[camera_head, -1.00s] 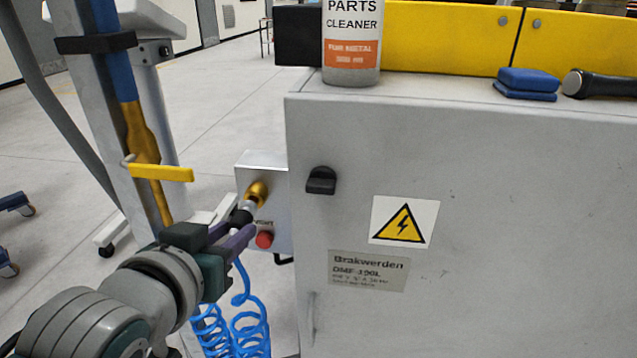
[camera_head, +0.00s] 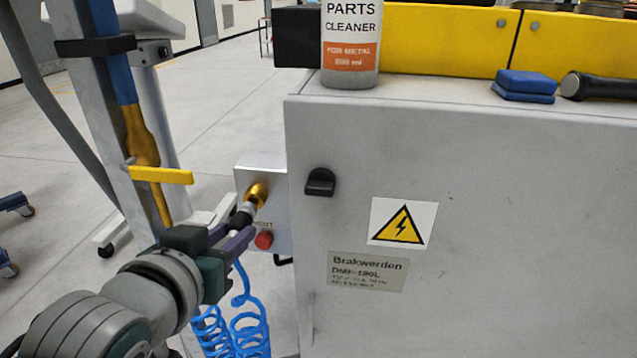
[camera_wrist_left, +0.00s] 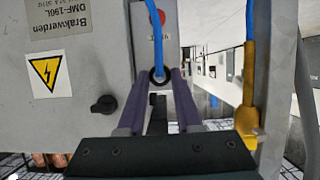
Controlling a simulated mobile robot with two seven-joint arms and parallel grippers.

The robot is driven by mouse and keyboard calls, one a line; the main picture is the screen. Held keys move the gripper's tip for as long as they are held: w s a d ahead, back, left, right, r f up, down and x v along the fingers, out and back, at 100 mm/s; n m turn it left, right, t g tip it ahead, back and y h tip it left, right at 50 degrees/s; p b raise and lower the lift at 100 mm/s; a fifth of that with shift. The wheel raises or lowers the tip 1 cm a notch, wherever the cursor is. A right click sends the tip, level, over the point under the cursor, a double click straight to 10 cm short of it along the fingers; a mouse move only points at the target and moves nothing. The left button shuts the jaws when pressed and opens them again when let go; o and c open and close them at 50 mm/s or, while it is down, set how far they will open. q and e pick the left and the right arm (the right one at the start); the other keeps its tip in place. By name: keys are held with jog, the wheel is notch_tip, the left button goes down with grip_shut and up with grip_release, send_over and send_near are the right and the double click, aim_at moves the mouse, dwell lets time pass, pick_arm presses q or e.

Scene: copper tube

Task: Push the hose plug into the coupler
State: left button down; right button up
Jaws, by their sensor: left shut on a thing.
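The hose plug (camera_head: 242,217), a black grip with a pale metal tip, is held by my left gripper (camera_head: 232,238), which is shut on it. The brass coupler (camera_head: 257,192) sticks out of a small grey box beside the cabinet. The plug's tip points up at the coupler's mouth and is very close to it; I cannot tell whether it touches or is slightly inside. In the left wrist view the plug (camera_wrist_left: 157,75) shows as a dark ring between the purple fingers, with the blue hose (camera_wrist_left: 153,15) running from it. The coupler is hidden there. My right gripper is not in view.
A red button (camera_head: 264,240) is just below the coupler. The grey cabinet (camera_head: 480,250) with a black knob (camera_head: 320,182) stands to the right. Blue coiled hose (camera_head: 248,330) hangs below the gripper.

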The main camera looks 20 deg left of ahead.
pick_arm(q)
jog(key=shift+w+a, duration=0.2)
jog(key=shift+w, duration=0.6)
jog(key=c, duration=0.5)
grip_release()
